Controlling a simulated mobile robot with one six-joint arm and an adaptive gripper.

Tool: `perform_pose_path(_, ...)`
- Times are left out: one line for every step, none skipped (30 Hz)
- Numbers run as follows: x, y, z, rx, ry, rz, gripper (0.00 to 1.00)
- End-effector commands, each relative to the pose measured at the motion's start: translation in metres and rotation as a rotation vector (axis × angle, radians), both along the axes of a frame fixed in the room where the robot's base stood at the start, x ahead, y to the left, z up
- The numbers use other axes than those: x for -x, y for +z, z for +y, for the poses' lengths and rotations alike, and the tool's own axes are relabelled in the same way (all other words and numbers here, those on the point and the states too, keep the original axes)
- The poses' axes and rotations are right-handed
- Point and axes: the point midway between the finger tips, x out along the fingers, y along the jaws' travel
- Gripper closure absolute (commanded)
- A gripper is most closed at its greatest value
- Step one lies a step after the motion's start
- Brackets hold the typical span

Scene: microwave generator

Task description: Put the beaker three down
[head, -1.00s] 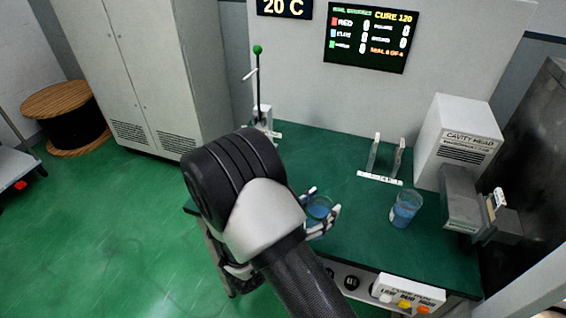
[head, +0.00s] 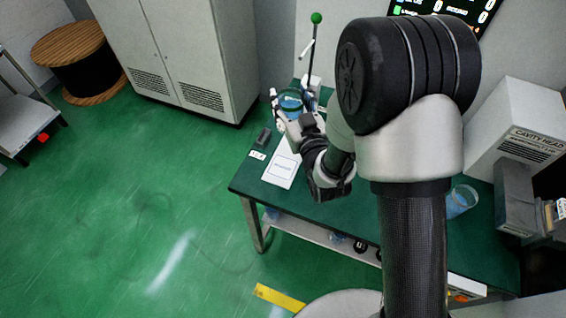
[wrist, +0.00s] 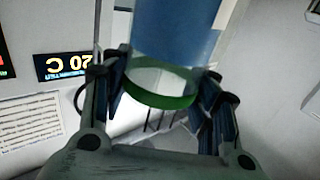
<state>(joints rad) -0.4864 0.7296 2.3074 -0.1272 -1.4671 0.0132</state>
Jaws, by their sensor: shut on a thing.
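My gripper (head: 291,108) is shut on a beaker (head: 290,101) with blue contents and a green band. It holds the beaker near the bench's far left corner, by the stand with the green-knobbed rod. In the wrist view the fingers (wrist: 162,92) lie on either side of the beaker (wrist: 176,35), around its green-ringed end. I cannot read a number on it. Whether it touches the bench cannot be told. A second beaker (head: 461,201) with blue contents stands on the green bench (head: 262,195) at the right, partly behind my arm.
A white labelled sheet (head: 281,170) and a small dark block (head: 264,137) lie on the bench's left part. The green-knobbed rod (head: 312,50) rises behind the gripper. The cavity head box (head: 520,125) stands at the right. Blue items show on the shelf below.

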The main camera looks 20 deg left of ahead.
Motion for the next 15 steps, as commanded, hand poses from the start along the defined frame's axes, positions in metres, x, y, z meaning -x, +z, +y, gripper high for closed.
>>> perform_pose_path(0.005,0.005,0.006,0.000,0.036,-0.002,0.98)
perform_pose_path(0.008,0.006,0.009,0.000,0.053,-0.001,0.98)
perform_pose_path(0.011,0.006,0.012,0.000,0.072,-0.001,0.98)
perform_pose_path(0.013,0.005,0.014,0.000,0.082,0.000,0.98)
perform_pose_path(0.014,0.002,0.015,0.000,0.090,0.000,0.98)
perform_pose_path(0.015,-0.004,0.016,0.000,0.095,0.000,0.98)
perform_pose_path(0.015,-0.010,0.016,0.000,0.097,0.002,0.98)
perform_pose_path(0.015,-0.017,0.016,0.001,0.097,0.003,0.98)
perform_pose_path(0.015,-0.028,0.016,0.001,0.097,0.004,0.98)
perform_pose_path(0.015,-0.036,0.016,0.001,0.097,0.004,0.98)
perform_pose_path(0.015,-0.045,0.016,0.001,0.097,0.005,0.98)
perform_pose_path(0.015,-0.056,0.016,0.001,0.096,0.005,0.98)
perform_pose_path(0.015,-0.064,0.016,0.001,0.096,0.004,0.98)
perform_pose_path(0.015,-0.071,0.016,0.001,0.096,0.003,0.98)
perform_pose_path(0.015,-0.082,0.016,0.002,0.096,0.004,0.98)
